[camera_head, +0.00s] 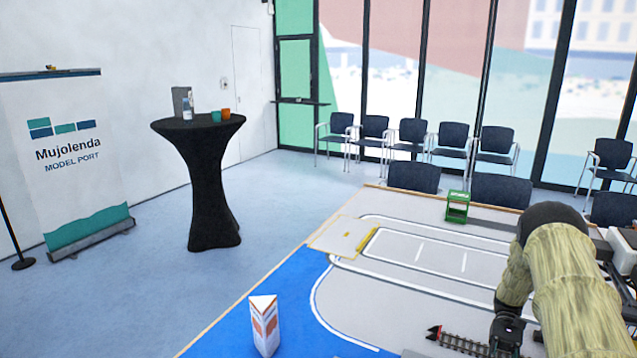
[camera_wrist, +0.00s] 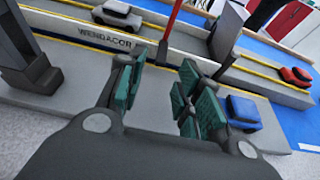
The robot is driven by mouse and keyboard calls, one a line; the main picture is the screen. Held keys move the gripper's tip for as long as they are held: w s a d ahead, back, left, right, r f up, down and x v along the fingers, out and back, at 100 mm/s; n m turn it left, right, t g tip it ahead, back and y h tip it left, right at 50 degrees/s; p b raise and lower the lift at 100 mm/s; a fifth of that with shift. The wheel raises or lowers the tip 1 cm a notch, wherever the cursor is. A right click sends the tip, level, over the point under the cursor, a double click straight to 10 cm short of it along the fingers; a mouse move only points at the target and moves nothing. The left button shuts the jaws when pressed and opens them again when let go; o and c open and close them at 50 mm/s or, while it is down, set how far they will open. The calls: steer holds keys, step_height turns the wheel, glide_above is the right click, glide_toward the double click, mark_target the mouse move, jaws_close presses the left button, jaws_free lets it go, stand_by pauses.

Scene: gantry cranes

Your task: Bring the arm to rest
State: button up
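My gripper (camera_wrist: 160,88) shows in the wrist view with its two teal-padded fingers apart and nothing visible between them. Beyond the fingers is a grey model quay with a low wall lettered WENDACOR (camera_wrist: 105,36) and a red post (camera_wrist: 170,32). My arm, in a beige sleeve, reaches in from the right of the head view over the model table. Its lower end is dark and near the bottom edge; the fingers cannot be made out there.
The wrist view shows a white car (camera_wrist: 118,15), a blue car (camera_wrist: 244,112) and a red car (camera_wrist: 295,76). A black high table (camera_head: 207,180) stands left.

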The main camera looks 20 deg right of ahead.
steer(key=x, duration=0.6)
steer(key=shift+s+a, duration=0.2)
steer(key=shift+a, duration=0.05)
